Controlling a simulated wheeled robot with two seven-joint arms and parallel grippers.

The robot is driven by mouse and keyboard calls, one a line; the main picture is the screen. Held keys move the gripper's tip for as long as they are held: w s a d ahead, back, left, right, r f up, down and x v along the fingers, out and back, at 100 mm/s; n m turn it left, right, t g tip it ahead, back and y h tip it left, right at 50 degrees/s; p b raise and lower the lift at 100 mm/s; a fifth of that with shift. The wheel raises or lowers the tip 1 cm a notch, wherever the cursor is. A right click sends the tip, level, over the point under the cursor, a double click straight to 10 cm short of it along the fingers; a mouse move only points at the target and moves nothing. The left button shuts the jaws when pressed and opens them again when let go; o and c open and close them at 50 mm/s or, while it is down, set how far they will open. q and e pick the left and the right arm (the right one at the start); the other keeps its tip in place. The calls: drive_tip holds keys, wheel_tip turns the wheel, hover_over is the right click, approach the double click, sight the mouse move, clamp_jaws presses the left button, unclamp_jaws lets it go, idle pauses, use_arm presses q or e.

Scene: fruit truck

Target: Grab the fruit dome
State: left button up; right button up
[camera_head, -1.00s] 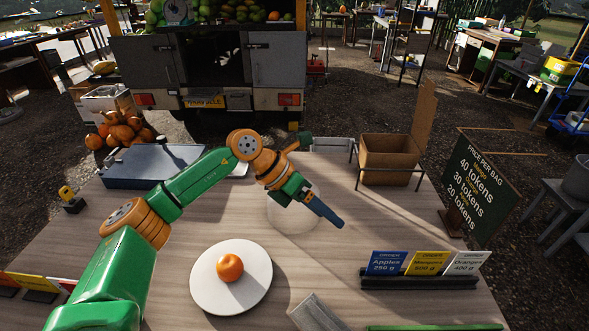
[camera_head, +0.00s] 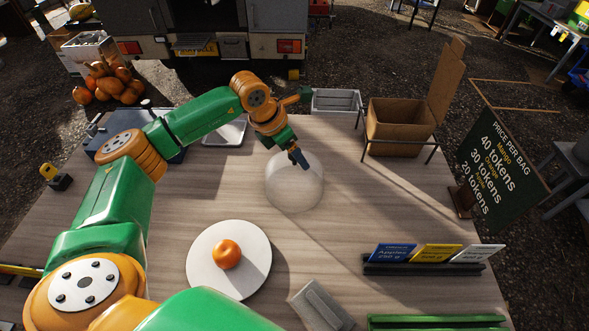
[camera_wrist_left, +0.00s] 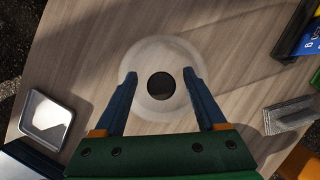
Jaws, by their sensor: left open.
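The fruit dome (camera_head: 292,190) is a clear, see-through cover standing on the wooden table. In the left wrist view the dome (camera_wrist_left: 170,52) lies below my gripper, with a dark round knob (camera_wrist_left: 160,86) at its top. My left gripper (camera_head: 301,162) is over the dome's top. In the left wrist view its blue fingers (camera_wrist_left: 160,76) are open, one on each side of the knob, apart from it. An orange (camera_head: 227,254) sits on a round white plate (camera_head: 255,283) in front of the dome. My right gripper is not in view.
A cardboard box (camera_head: 392,130) and a grey tray (camera_head: 337,101) stand behind the dome. A blue scale (camera_head: 170,157) is at the back left. Price cards (camera_head: 436,253) stand at the right. A grey object (camera_head: 320,305) lies near the front. Table right of the dome is clear.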

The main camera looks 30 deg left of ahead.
use_arm(q)
drive_tip(key=shift+s+r, duration=0.1)
drive_tip(key=c, duration=0.6)
clamp_jaws()
drive_tip(key=shift+r, duration=0.15)
